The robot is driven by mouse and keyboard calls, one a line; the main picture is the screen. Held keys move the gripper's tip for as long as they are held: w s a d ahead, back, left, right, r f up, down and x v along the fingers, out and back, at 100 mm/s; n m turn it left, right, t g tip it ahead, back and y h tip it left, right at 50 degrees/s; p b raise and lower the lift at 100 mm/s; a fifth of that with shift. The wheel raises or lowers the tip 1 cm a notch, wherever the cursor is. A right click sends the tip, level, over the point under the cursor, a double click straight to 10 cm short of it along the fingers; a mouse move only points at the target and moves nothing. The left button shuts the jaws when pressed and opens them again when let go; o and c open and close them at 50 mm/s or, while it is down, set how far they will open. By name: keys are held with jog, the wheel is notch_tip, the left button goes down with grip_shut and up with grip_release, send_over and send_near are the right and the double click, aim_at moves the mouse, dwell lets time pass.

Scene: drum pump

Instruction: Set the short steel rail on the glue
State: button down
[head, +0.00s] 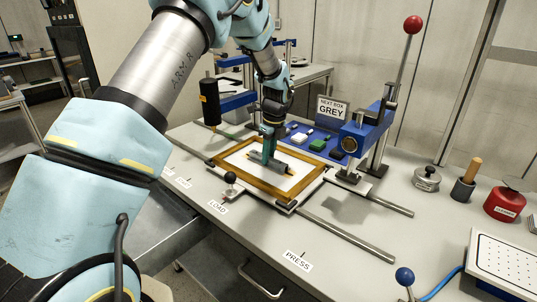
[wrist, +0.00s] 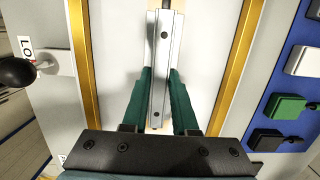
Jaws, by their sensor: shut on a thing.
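The short steel rail (wrist: 163,70) is a grey metal strip with small holes, lying lengthwise between the green fingers of my gripper (wrist: 165,95) in the wrist view. My gripper is shut on it. In the head view my gripper (head: 269,150) points down over the white panel in a gold frame, with the rail (head: 283,165) low over the panel. A tan strip, perhaps the glue, shows at the rail's far end in the wrist view (wrist: 152,28). Most of it is hidden by the rail. I cannot tell whether the rail touches it.
The gold frame (head: 256,190) sits on two steel guide rods by the LOAD label. A blue press with a red-knobbed lever (head: 413,25) stands to the right. A blue board (head: 329,156) behind holds white, green and black blocks. A black-knobbed handle (head: 230,178) stands at the frame's near side.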

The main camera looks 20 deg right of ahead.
aim_at(273, 160)
jog(key=shift+f, duration=0.1)
jog(key=c, duration=0.7)
grip_release()
notch_tip(273, 160, up, 12)
jog(key=s+b, duration=0.2)
jog(key=b, duration=0.1)
jog(key=s+a+n, duration=0.2)
jog(key=a+n, duration=1.1)
jog(key=a, duration=0.7)
jog(key=s+a+f+n, duration=0.1)
jog(key=s+a+n, duration=0.3)
jog(key=a+n, duration=0.1)
jog(key=s+a+f+n, duration=0.1)
jog(key=s+a+n, duration=0.3)
jog(key=a+n, duration=0.2)
jog(key=s+a+f+n+h, duration=0.1)
jog(key=s+a+n, duration=0.3)
jog(key=a+n, duration=0.1)
jog(key=shift+s+a+f+n, duration=0.25)
jog(key=shift+s+f+n, duration=0.05)
jog(key=shift+s+f, duration=0.1)
